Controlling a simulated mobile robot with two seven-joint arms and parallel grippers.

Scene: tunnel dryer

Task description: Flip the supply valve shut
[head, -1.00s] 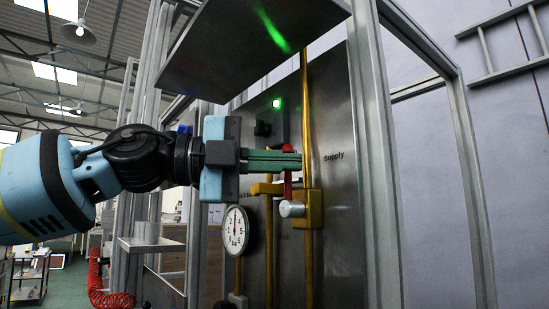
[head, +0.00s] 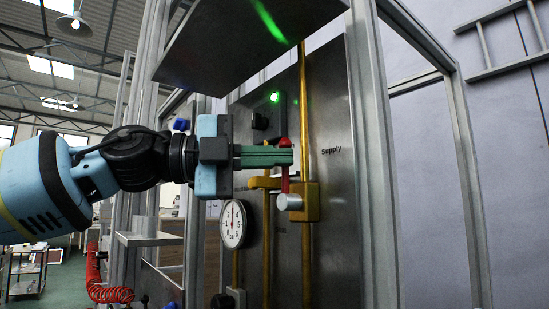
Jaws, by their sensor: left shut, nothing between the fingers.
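The supply valve has a yellow body (head: 311,203) on a vertical yellow pipe, beside the "Supply" label (head: 331,150). Its red lever (head: 284,171) stands upright above a silver knob-like end (head: 289,202). My left gripper (head: 290,157) comes in from the left with its green fingers shut and nothing between them. The fingertips overlap the upper part of the red lever in the picture. I cannot tell whether they touch it. My right gripper is not in view.
A round pressure gauge (head: 233,224) hangs left of the valve. A green lamp (head: 274,97) glows above a black knob (head: 260,121). A grey overhead plate (head: 245,45) and metal frame posts (head: 376,150) bound the panel. A red coiled hose (head: 109,293) hangs lower left.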

